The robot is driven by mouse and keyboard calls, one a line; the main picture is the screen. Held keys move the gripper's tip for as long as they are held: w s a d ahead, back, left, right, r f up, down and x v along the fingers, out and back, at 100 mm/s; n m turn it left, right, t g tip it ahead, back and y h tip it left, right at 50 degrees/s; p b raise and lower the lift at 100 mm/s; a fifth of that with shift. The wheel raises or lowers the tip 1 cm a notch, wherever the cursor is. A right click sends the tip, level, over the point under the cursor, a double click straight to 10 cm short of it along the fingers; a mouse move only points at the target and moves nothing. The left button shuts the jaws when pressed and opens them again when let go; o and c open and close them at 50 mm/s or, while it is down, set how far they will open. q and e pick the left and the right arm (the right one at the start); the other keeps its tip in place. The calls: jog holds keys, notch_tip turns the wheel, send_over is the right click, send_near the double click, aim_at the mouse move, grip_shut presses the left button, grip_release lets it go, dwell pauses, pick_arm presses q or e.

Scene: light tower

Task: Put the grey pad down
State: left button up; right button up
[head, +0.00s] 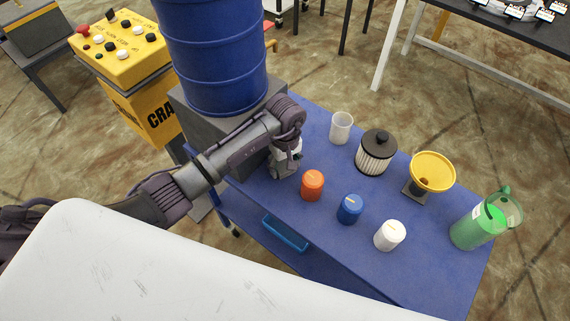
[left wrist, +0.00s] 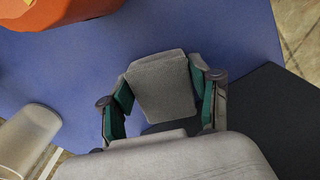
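The grey pad (left wrist: 163,88) is a small, roughly square grey block in the left wrist view. It sits between the two teal-lined fingers of my left gripper (left wrist: 160,100), which press against its left and right sides. Blue tabletop shows behind the pad; whether the pad touches it I cannot tell. In the head view my left gripper (head: 283,168) points down over the blue cart top (head: 330,255), just left of the orange canister. The pad is mostly hidden by the gripper there. My right gripper is not in view.
An orange canister (head: 312,185), blue canister (head: 350,209) and white canister (head: 390,235) stand close by. A clear cup (head: 341,127), filter (head: 376,152), yellow funnel (head: 432,172) and green jug (head: 480,228) stand further right. A blue drum (head: 215,60) rests on a dark grey block (head: 215,125).

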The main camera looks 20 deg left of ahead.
aim_at(285, 165)
pick_arm(q)
jog(key=o, duration=0.4)
jog(key=shift+w, duration=0.1)
jog(key=shift+r, duration=0.2)
notch_tip(285, 165, up, 12)
jog(key=b, duration=0.2)
dwell(0.5)
